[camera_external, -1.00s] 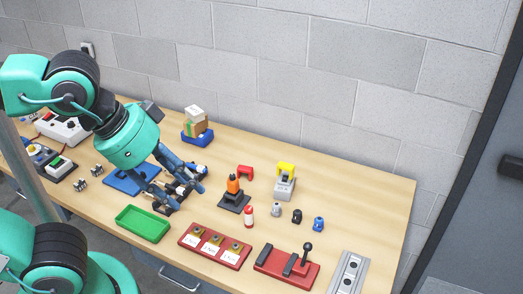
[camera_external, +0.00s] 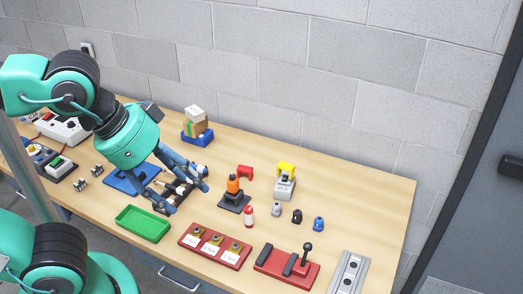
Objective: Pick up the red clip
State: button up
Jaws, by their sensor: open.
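The red clip (camera_external: 245,171) is a small arch-shaped piece on the table, just behind and to the right of an orange and black device (camera_external: 234,187). My gripper (camera_external: 188,199) is open, pointing down to the left of the clip and well apart from it. Its blue-grey fingers are spread over a dark tray (camera_external: 181,188) with small light parts. The fingers and arm hide part of that tray. I see nothing held between the fingers.
A green tray (camera_external: 143,223) stands in front of my gripper. A grey device with a yellow top (camera_external: 285,181) stands right of the clip. A red and white bottle (camera_external: 248,216) and several small knobs stand in front. Red panels (camera_external: 287,268) line the front edge.

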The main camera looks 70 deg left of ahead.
jog(key=w+a+n+g, duration=0.2)
jog(key=w+a+n, duration=0.7)
jog(key=w, duration=0.4)
jog(key=n+g, duration=0.4)
jog(key=n, duration=1.6)
send_over(246, 167)
notch_tip(246, 167, down, 28)
jog(key=shift+s+a+f, duration=0.1)
jog(key=shift+f, duration=0.05)
jog(key=shift+f+b, duration=0.3)
jog(key=shift+f, duration=4)
